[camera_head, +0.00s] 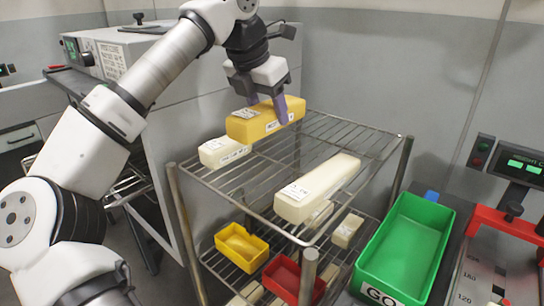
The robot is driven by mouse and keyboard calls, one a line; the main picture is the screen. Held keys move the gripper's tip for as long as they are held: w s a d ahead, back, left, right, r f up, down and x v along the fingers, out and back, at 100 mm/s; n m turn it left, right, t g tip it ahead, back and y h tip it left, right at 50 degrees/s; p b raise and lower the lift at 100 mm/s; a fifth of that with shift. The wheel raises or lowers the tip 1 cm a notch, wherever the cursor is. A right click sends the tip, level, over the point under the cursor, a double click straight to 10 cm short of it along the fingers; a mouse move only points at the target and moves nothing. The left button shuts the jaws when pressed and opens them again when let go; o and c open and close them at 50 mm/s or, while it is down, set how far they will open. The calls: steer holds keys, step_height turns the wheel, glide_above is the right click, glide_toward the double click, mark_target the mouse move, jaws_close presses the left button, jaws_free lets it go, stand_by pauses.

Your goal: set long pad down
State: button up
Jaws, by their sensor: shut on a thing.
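A long yellow pad (256,125) with white labels is held above the top wire shelf. My gripper (267,103) points down with its purple fingers shut on the pad. The pad looks roughly level, and I cannot tell exactly how far it is above the shelf. A long cream pad (330,183) with a label lies on the top wire shelf (245,195) at the front right.
The lower shelf holds a yellow bin (241,240), a red bin (284,279) and several cream blocks (347,231). A green bin (407,246) stands to the right. Bare wire shows at the top shelf's back right and front left. Corner posts (404,165) rise at the edges.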

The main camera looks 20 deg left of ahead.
step_height(320, 180, down, 11)
steer(key=shift+r, duration=0.15)
stand_by(0.4)
steer(key=shift+f, duration=0.2)
steer(key=o, duration=1)
steer(key=shift+r, duration=0.1)
